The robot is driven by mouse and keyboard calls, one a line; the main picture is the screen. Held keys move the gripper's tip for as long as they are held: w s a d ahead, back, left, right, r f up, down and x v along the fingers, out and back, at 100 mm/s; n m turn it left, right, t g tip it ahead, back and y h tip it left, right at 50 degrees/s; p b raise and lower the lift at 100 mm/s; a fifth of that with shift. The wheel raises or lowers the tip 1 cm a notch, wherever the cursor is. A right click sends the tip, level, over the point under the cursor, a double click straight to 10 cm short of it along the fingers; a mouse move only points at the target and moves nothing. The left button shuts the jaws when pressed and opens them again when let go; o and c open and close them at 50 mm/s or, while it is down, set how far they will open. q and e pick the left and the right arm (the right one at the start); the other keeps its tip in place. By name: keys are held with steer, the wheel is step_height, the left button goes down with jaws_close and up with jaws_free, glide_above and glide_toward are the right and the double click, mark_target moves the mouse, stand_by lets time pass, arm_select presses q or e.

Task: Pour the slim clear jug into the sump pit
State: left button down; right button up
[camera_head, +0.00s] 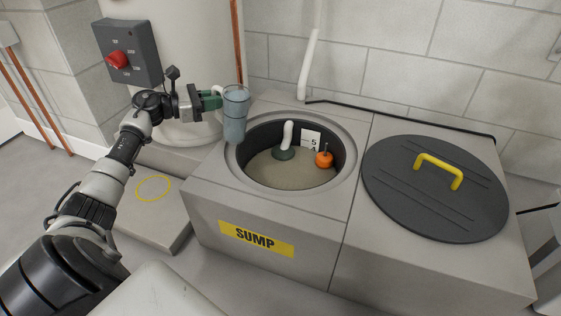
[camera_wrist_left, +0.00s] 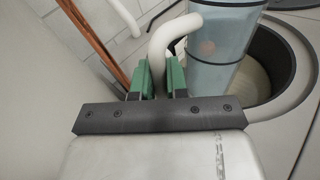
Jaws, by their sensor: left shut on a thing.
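The slim clear jug (camera_head: 235,118) is upright and holds bluish liquid. It is at the left rim of the sump pit (camera_head: 290,168), a round opening in a grey box marked SUMP. My left gripper (camera_head: 214,101) is shut on the jug's white handle, which shows between the green fingers (camera_wrist_left: 157,80) in the left wrist view. There the jug body (camera_wrist_left: 220,45) stands just right of the fingers, with the pit (camera_wrist_left: 262,70) beyond it. Inside the pit are murky liquid, a white pipe and an orange float (camera_head: 324,159). My right gripper is not in view.
A dark round lid (camera_head: 435,187) with a yellow handle lies on the box to the right. A pale tank (camera_head: 180,50) and a grey switch box (camera_head: 127,52) with a red knob stand behind my left arm. A low step with a yellow ring (camera_head: 153,188) is at left.

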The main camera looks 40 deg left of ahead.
mark_target(224, 98)
arm_select(q)
steer(key=shift+d+r+m+g+y+p, duration=0.3)
steer(key=shift+d+m+p, duration=0.1)
steer(key=shift+m+p, duration=0.1)
steer(key=shift+d, duration=0.1)
steer(key=shift+d+r+m+g+y+p, duration=0.25)
steer(key=shift+d+m+p, duration=0.2)
steer(key=shift+p, duration=0.35)
steer(key=shift+d+r+m+g+y+p, duration=0.15)
steer(key=shift+d+r+m+y+p, duration=0.2)
steer(key=shift+p, duration=0.4)
steer(key=shift+w+d+f, duration=0.1)
steer(key=shift+d+f, duration=0.15)
steer(key=shift+d+r+m+y+p, duration=0.15)
steer(key=shift+d+m+y+p, duration=0.2)
steer(key=shift+p, duration=0.3)
steer(key=shift+d+p, duration=0.15)
steer(key=shift+p, duration=0.15)
